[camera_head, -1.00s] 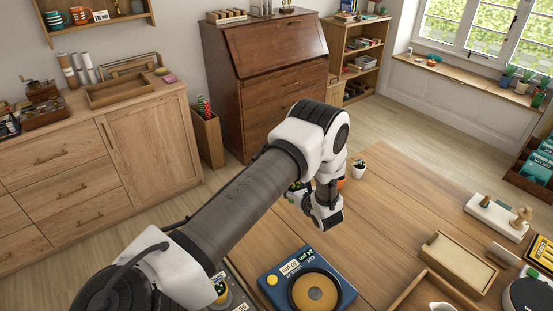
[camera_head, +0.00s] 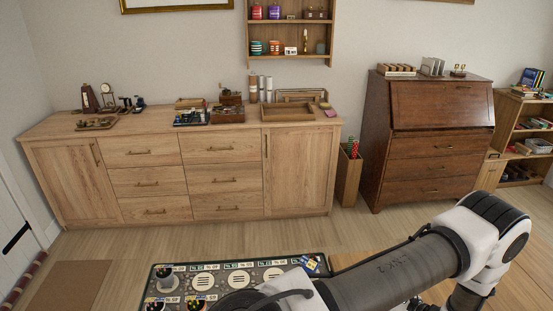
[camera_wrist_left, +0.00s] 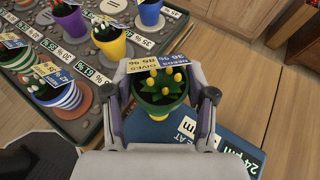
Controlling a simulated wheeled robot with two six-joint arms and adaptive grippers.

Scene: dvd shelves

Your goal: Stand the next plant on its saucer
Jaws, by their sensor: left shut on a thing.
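My left gripper (camera_wrist_left: 160,98) is shut on a potted plant (camera_wrist_left: 158,108) with a green rim, yellow lower part, yellow buds and a printed label. The pot is over a blue panel (camera_wrist_left: 195,135); I cannot tell whether it touches. The dark tray (camera_wrist_left: 52,55) at the left holds several potted plants, among them a striped pot (camera_wrist_left: 62,94), a yellow pot (camera_wrist_left: 112,48) and a purple pot (camera_wrist_left: 150,14). A bare round saucer (camera_wrist_left: 113,7) shows at its top. In the head view, the tray (camera_head: 222,300) has several pale round spots (camera_head: 238,280).
A wooden table (camera_head: 355,258) lies beside the tray. A wooden sideboard (camera_head: 170,175) and a dark bureau (camera_head: 428,140) stand at the back wall. Open floor lies between them and the tray.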

